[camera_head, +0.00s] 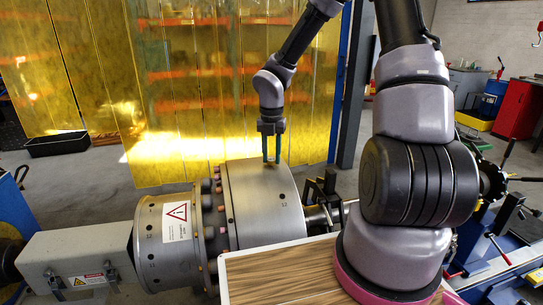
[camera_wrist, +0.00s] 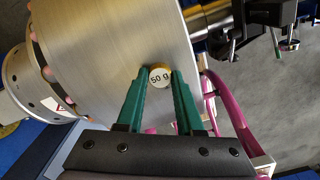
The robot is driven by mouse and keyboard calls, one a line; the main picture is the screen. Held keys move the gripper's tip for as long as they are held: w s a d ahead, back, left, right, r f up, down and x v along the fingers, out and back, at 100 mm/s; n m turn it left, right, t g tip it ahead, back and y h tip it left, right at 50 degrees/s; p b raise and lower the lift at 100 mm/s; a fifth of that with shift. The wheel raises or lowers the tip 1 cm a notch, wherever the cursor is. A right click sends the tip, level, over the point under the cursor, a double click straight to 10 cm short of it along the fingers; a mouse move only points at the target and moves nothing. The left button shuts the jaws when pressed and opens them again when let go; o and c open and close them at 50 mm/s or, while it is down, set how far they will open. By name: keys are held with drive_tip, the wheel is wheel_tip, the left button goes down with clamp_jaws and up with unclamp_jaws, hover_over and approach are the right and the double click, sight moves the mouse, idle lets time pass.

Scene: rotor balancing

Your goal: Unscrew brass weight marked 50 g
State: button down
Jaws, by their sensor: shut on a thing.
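The brass weight marked 50 g (camera_wrist: 160,77) shows in the wrist view as a round piece with a white label face and a brass rim. It sits at the curved surface of the metal rotor drum (camera_wrist: 115,45). My gripper (camera_wrist: 159,78) has green fingers shut on the weight, one on each side. In the head view my gripper (camera_head: 272,158) reaches down to the top of the drum (camera_head: 265,210). The weight is too small and hidden to make out there. I cannot tell how deep it sits in the drum.
A second cylinder with a warning label (camera_head: 177,222) stands left of the drum, with bolts between them. A wooden-topped surface (camera_head: 285,275) lies in front. Yellow curtains (camera_head: 190,100) hang behind. Black clamps (camera_wrist: 268,15) and a shaft lie beside the drum.

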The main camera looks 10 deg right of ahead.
drive_tip(key=n, duration=0.5)
drive_tip(key=shift+n, duration=0.4)
drive_tip(key=n, duration=0.4)
drive_tip(key=shift+n, duration=0.3)
drive_tip(key=shift+n, duration=1.2)
drive_tip(key=shift+c, duration=2.3)
unclamp_jaws()
drive_tip(key=shift+c, duration=0.7)
